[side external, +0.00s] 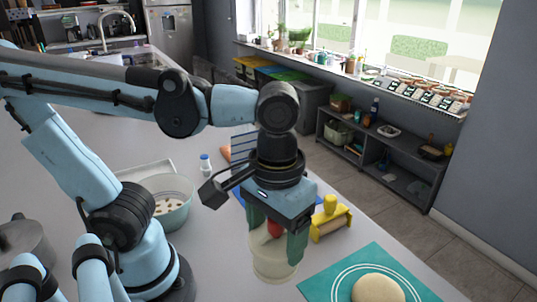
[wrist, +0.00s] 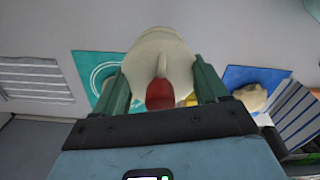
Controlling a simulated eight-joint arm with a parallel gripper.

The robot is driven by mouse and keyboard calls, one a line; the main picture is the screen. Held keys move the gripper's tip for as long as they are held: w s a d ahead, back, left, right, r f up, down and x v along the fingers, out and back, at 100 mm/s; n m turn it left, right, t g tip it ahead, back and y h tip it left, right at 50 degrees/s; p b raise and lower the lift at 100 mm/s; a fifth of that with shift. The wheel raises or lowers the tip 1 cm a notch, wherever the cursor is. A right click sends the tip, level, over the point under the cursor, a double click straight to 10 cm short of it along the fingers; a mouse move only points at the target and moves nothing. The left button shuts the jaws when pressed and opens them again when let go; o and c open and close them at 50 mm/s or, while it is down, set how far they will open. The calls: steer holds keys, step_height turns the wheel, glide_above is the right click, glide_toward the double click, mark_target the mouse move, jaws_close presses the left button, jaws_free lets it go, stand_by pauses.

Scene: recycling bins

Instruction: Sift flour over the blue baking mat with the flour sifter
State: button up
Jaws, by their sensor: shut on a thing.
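My gripper (side external: 272,236) is shut on the flour sifter (side external: 272,262), a cream cup-shaped body with a red part (side external: 274,229) between my green fingers. In the wrist view my gripper (wrist: 162,88) has the sifter (wrist: 160,50) between its fingers, with the red part towards me. The sifter looks about upright; I cannot tell whether its bottom touches the counter. The blue mat (side external: 236,192) is partly hidden behind my gripper. It also shows at right in the wrist view (wrist: 240,74), with a pale lump (wrist: 252,97) on or over it.
A teal mat (side external: 325,288) with white rings bears a round of dough (side external: 377,290) at the front right. A yellow-handled roller (side external: 330,218) lies right of my gripper. A bowl (side external: 176,216) with pale pieces stands left. A white-capped bottle (side external: 206,164) stands behind.

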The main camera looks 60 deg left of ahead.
steer(key=o, duration=0.5)
steer(key=c, duration=0.3)
steer(key=w+a+r+n, duration=0.2)
steer(key=w+a+n, duration=0.5)
steer(key=w+a, duration=0.45)
steer(key=shift+w+a+f+n, duration=0.7)
steer(key=shift+w+a+n, duration=0.15)
steer(key=shift+a, duration=1.85)
steer(key=shift+w+a+f+n, duration=0.75)
steer(key=shift+w+a+n, duration=0.05)
steer(key=shift+a, duration=1.95)
steer(key=shift+w+a+f+n, duration=0.7)
steer(key=shift+w+a+n, duration=0.15)
steer(key=shift+a, duration=1.85)
